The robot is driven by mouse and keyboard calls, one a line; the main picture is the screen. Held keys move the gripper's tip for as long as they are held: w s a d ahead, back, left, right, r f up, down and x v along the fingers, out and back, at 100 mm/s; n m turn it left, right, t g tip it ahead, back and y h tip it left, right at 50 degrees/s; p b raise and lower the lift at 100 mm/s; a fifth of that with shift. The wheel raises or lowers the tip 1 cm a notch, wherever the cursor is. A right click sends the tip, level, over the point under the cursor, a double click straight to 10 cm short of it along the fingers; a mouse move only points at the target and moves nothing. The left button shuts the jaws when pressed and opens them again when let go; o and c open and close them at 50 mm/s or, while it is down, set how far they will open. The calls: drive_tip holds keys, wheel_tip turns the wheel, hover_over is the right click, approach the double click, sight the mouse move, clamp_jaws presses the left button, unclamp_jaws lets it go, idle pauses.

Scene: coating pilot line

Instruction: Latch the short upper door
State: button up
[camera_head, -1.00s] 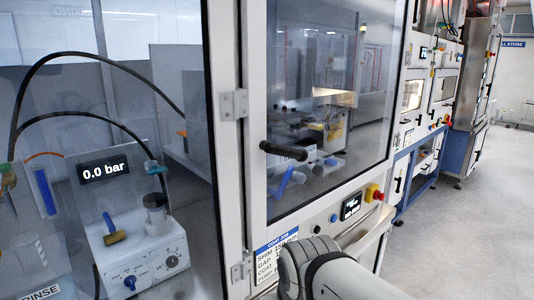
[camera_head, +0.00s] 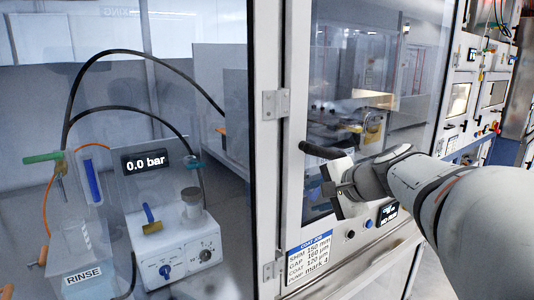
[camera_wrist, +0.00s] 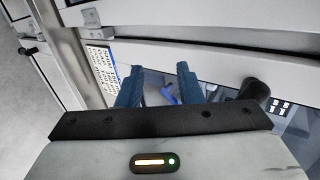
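The glazed door (camera_head: 292,200) with a pale frame stands in the middle of the head view. Its black handle (camera_head: 322,150) sticks out near the left edge of the glass. My gripper (camera_head: 335,190) is in front of the door, just below the handle in this view. In the wrist view the two blue fingers (camera_wrist: 158,88) are apart with nothing held between them. The black handle (camera_wrist: 254,91) shows to the right of the fingers, outside them. I cannot tell whether the door is fully closed, and no latch part is clearly visible.
Metal hinges (camera_head: 275,103) join the frame left of the door. A label (camera_head: 309,254) and a small display (camera_head: 388,212) sit below the glass. Left, behind clear glazing, are a 0.0 bar unit (camera_head: 172,245) and a rinse bottle (camera_head: 85,270). My arm covers the lower right.

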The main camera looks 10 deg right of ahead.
sight(324, 155)
drive_tip(key=w+d+r+m+t, duration=0.1)
drive_tip(key=d+r, duration=0.1)
drive_tip(key=w+d+r+m+t, duration=0.1)
drive_tip(key=w+d+r+m, duration=0.1)
drive_tip(key=d, duration=0.1)
drive_tip(key=w+d+r+m+t, duration=0.1)
drive_tip(key=w+d+r+m, duration=0.1)
drive_tip(key=d+r, duration=0.1)
drive_tip(key=shift+w+r+t, duration=0.1)
drive_tip(key=shift+w+t, duration=0.15)
drive_tip(key=shift+t, duration=0.15)
drive_tip(key=p+x, duration=0.2)
drive_tip(key=x, duration=0.5)
drive_tip(key=shift+w+a, duration=0.1)
drive_tip(key=shift+w, duration=0.2)
drive_tip(key=shift+c, duration=0.3)
clamp_jaws()
